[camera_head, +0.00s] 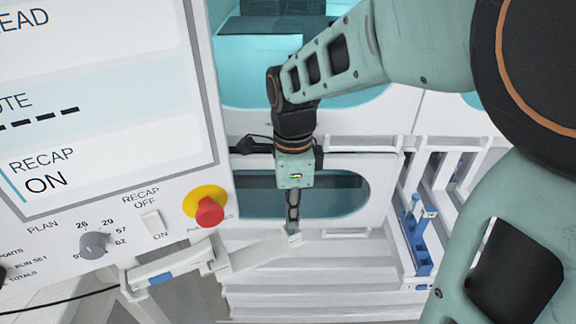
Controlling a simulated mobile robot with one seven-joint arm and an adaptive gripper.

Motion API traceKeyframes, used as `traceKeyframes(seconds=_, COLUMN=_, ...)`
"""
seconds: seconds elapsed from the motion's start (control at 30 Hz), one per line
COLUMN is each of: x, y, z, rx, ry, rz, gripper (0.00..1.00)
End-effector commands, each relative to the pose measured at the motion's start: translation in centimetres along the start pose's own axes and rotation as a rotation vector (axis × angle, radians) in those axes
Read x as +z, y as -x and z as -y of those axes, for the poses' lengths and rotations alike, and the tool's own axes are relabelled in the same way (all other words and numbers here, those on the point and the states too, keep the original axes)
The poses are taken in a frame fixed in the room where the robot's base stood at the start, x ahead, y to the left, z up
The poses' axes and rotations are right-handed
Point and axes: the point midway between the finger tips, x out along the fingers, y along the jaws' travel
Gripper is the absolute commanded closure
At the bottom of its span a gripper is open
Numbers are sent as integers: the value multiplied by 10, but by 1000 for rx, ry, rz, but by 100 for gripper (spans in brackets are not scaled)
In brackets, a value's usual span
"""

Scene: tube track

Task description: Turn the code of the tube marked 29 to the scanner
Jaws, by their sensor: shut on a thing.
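My gripper (293,232) points down at the inner end of a pale track arm (258,252). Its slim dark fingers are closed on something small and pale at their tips. It is most likely a tube standing at the track, but the fingers hide most of it. I cannot read a number or see a code on it. I cannot clearly pick out a scanner; a pale unit with a blue patch (160,278) sits on the track at lower left.
A large panel (100,120) fills the left, with a red stop button (210,211), a grey knob (94,244) and a RECAP switch (153,221). A blue rack (417,245) with a light blue-topped tube stands at right. Pale ribbed surface (330,270) lies clear beside my gripper.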

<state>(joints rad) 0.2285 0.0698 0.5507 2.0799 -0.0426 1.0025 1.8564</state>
Motion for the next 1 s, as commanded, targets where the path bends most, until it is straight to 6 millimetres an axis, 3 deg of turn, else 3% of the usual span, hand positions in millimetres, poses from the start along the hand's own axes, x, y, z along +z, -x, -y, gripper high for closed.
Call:
traceKeyframes(seconds=0.4, x=0, y=1, z=0, rx=0, ry=-8, rz=0, gripper=100)
traceKeyframes(seconds=0.73, x=1, y=0, z=0, rx=-1, ry=-216, rz=0, gripper=100)
traceKeyframes(seconds=1.0, x=0, y=2, z=0, rx=0, ry=-243, rz=0, gripper=100)
